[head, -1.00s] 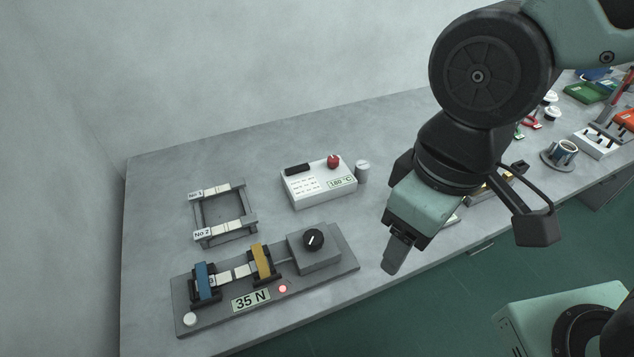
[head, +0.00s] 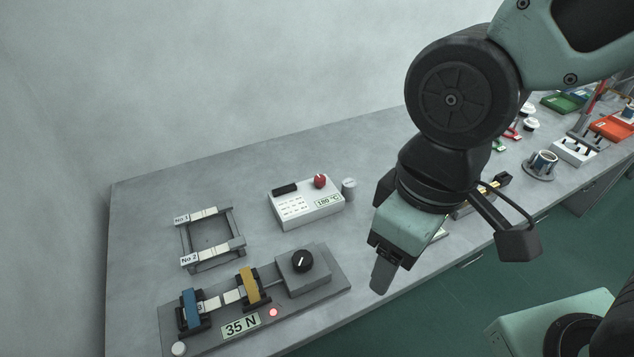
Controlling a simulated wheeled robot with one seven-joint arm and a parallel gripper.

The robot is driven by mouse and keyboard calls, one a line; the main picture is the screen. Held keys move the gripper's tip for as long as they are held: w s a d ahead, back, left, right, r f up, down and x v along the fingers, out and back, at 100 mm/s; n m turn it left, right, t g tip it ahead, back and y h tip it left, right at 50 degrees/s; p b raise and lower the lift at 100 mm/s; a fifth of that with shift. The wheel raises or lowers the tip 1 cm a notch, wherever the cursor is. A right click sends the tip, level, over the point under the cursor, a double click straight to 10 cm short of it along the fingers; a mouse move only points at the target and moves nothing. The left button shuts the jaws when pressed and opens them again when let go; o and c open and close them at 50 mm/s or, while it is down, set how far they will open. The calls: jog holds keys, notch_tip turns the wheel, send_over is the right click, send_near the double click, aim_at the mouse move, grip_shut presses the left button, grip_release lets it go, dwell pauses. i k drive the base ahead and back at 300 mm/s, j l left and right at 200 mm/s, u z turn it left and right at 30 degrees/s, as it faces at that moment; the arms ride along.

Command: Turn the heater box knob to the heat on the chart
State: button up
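The heater box (head: 305,211) is a white box on the grey bench in the head view, with a red knob (head: 320,181) on top, a dark slot, a printed chart (head: 291,207) and a display (head: 328,201) that seems to read 180 °C. The chart's text is too small to read. My gripper (head: 382,276) points down to the right of and nearer than the heater box, apart from it. Only one finger shows clearly, so its opening cannot be judged.
A tester plate (head: 336,286) with a black knob, blue and yellow clamps, a red light and a "35 N" display lies in front. A rack (head: 211,241) labelled No 1 and No 2 stands left. A small metal cylinder (head: 349,188) stands right of the heater box.

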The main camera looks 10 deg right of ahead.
aim_at(319, 180)
jog(key=i+j+u, duration=0.15)
jog(key=u, duration=0.35)
jog(key=i+j+u, duration=0.25)
jog(key=u, duration=0.25)
